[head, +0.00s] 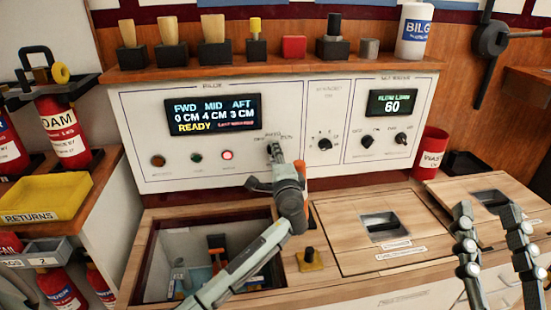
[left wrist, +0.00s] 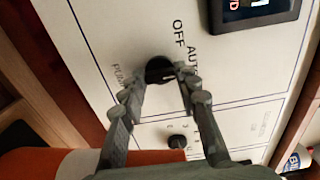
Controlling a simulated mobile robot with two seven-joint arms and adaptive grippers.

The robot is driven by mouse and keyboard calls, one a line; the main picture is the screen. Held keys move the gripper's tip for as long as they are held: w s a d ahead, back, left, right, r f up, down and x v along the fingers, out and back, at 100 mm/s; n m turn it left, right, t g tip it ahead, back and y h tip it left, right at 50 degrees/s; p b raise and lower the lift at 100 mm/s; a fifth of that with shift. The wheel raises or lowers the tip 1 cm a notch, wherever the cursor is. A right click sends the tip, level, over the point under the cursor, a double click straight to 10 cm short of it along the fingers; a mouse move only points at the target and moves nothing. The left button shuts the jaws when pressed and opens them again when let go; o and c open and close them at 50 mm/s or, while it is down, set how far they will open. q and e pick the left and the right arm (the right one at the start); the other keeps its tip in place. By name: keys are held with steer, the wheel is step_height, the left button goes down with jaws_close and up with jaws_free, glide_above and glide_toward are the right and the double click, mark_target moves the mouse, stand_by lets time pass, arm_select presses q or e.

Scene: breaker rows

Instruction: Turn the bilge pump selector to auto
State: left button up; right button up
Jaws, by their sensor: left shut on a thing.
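The bilge pump selector is a small black knob (left wrist: 158,70) on the white panel (head: 165,105), with OFF and AUT… printed around it in the left wrist view. My left gripper (head: 274,148) reaches the panel there and is shut on the knob, one finger at each side; it also shows in the left wrist view (left wrist: 160,88). The fingers hide part of the knob, and I cannot tell which mark it points to. The display (head: 213,115) beside it reads FWD 0, MID 4, AFT 3 CM and READY. My right gripper (head: 488,212) is open and empty at the lower right.
A red lamp (head: 227,155) and other buttons sit left of the selector. Another black knob (head: 325,144) is to its right. Below is an open hatch (head: 160,250) in the wooden counter. A shelf (head: 270,67) with several tools runs above the panel. A red cup (head: 430,153) stands at right.

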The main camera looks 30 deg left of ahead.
stand_by(0.3)
arm_select(q)
steer(key=o, duration=1.2)
steer(key=shift+c, duration=0.2)
steer(key=v, duration=1.2)
steer(key=shift+d, duration=0.1)
